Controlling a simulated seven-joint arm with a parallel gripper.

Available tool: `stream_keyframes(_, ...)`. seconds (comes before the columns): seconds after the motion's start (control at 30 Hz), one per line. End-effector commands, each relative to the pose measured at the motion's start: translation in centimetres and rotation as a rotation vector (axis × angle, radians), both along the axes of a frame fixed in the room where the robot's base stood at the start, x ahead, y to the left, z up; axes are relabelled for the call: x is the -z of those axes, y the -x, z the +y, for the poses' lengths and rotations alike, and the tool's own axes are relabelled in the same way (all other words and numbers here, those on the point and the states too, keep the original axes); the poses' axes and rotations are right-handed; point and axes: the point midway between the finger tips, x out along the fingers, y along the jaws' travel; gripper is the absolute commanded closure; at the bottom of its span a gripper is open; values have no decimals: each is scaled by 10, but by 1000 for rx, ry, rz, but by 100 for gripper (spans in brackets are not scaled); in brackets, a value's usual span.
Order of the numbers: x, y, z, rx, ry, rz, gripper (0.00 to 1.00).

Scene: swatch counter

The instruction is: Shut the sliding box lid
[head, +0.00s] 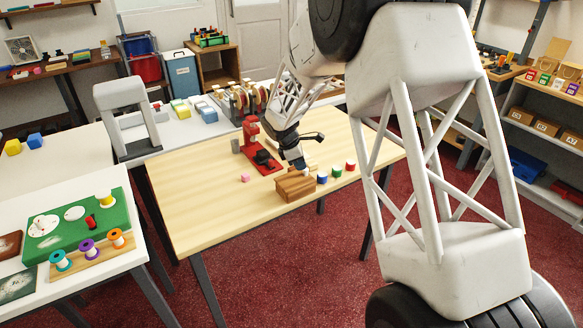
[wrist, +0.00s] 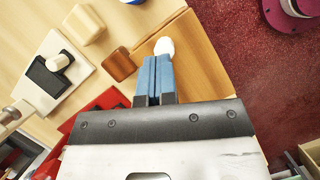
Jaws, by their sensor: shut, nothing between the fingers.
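The wooden box (head: 292,190) stands near the front edge of the light wood table. In the wrist view, its brown wooden top (wrist: 205,62) fills the middle right. A white rounded knob (wrist: 164,45) shows at the left part of that top, just past my fingertips. My gripper (head: 303,167) is at the box's top, with its blue fingers (wrist: 156,62) together and empty. The fingertips are close to the knob; I cannot tell whether they touch it. My fingers hide part of the top, and how far the lid is open is unclear.
Small blue (head: 322,177), green (head: 337,171) and red (head: 350,164) cylinders stand right of the box. A small brown block (wrist: 118,65) is near my fingers. The table's front left is clear.

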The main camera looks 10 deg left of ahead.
Motion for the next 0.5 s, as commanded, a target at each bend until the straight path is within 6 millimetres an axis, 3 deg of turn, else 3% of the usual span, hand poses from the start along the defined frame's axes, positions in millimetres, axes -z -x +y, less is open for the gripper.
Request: stream_keyframes(0.5, 1, 2, 4, -1, 0, 1, 100)
